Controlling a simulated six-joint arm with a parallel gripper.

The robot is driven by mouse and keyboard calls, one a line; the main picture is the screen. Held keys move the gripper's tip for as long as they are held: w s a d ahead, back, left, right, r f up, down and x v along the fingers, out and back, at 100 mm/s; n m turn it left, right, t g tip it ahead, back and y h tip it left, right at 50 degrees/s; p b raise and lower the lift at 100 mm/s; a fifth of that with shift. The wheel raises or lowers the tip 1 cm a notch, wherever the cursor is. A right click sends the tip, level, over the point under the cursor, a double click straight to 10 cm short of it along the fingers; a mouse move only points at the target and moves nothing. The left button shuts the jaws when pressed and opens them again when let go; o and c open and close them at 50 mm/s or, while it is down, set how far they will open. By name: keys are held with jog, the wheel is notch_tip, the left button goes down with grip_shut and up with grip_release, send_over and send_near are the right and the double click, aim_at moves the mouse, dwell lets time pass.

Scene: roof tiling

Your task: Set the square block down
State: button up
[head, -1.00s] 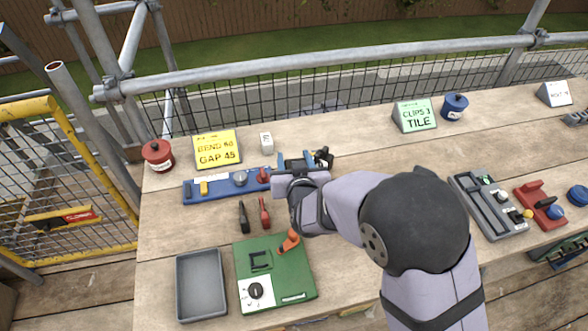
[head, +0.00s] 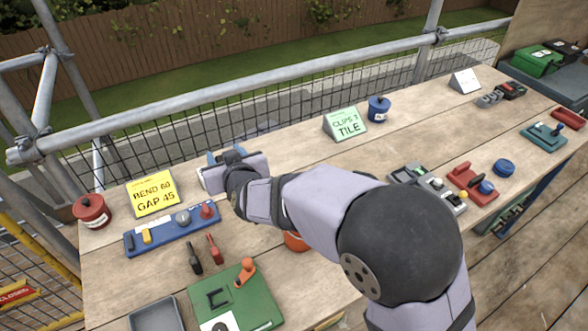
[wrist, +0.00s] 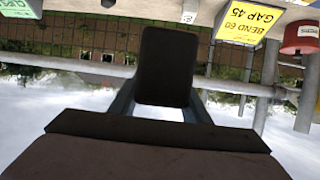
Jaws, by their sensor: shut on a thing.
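My gripper (head: 226,156) is at the back of the workbench, to the right of the yellow sign. In the wrist view, its two blue-grey fingers (wrist: 165,108) are shut on a dark block (wrist: 167,65), which I take for the square block. The block's broad face is towards the camera and looks slightly taller than wide. In the head view my gripper and wrist hide most of it, so I cannot tell whether it touches the bench. A small white labelled block (wrist: 189,15) stands beside the yellow sign (wrist: 246,22).
A blue tray (head: 165,238) with knobs lies in front of the yellow sign. A red pot (head: 91,211) stands left. A green board (head: 255,305) with an orange lever and a grey bin (head: 155,318) are nearer. The green sign (head: 346,125) and blue pot (head: 378,108) stand right.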

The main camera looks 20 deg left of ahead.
jog(key=w+a+r+n+g+y, duration=0.1)
jog(key=w+a+r, duration=0.1)
jog(key=w, duration=0.4)
jog(key=w+d+f+b, duration=0.1)
jog(key=w+d+f, duration=0.1)
jog(key=w+d, duration=0.55)
jog(key=w+d+f+b, duration=0.15)
jog(key=w+d, duration=0.25)
jog(key=w, duration=0.7)
jog(key=shift+s+a+f+b, duration=0.15)
jog(key=shift+f+b, duration=0.15)
jog(key=shift+f, duration=2.2)
jog(key=shift+w+a+f+b, duration=0.15)
jog(key=shift+f+b, duration=0.2)
jog(key=shift+f, duration=2.1)
jog(key=shift+s+a+f+b, duration=0.15)
jog(key=shift+f+b, duration=0.15)
jog(key=shift+f, duration=2.2)
jog(key=shift+f, duration=0.15)
jog(key=o, duration=1.2)
